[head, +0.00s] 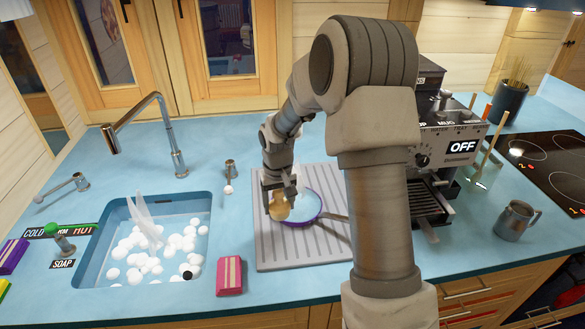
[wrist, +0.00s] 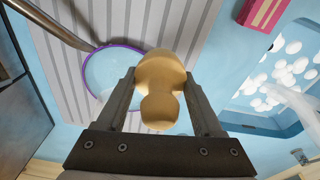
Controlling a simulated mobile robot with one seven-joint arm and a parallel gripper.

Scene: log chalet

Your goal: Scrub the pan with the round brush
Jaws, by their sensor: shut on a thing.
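The pan (head: 300,212) lies on the grey ribbed drainboard, with a purple rim, a pale blue inside and a handle (head: 335,216) pointing right. It also shows in the wrist view (wrist: 102,68), behind the gripper. My gripper (head: 276,192) is shut on the round brush (head: 279,208), a tan wooden piece with a rounded knob, also in the wrist view (wrist: 160,80). The brush is over the left part of the pan in the head view. Its bristles are hidden, and I cannot tell whether it touches the pan.
A sink (head: 120,272) with white foam balls is left of the drainboard (head: 270,250). A pink sponge (head: 230,275) lies between them at the front. A coffee machine (head: 452,150) stands right, with a metal jug (head: 516,220) and a hob (head: 550,165) beyond.

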